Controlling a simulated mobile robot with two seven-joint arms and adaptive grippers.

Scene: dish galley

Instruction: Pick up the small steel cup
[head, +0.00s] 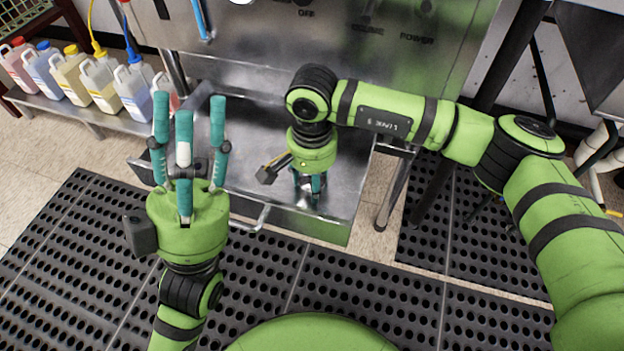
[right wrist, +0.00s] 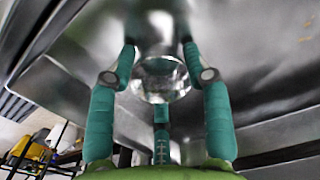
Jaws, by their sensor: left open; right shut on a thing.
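The small steel cup (right wrist: 160,78) shows in the right wrist view as a shiny round metal shape between the teal fingers. My right gripper (right wrist: 160,62) is shut on it, with fingers on both sides and a third finger below in the picture. In the head view my right gripper (head: 308,188) points down over the steel surface, and its hand and fingers largely hide the cup. My left gripper (head: 188,120) is open and empty, its three fingers pointing up in the picture, to the left of the right gripper.
The steel counter (head: 337,222) lies under the right gripper, with a steel control panel (head: 330,60) behind it. Several colored jugs (head: 100,85) stand on a low shelf at the left. Black perforated mats (head: 330,285) cover the floor in front.

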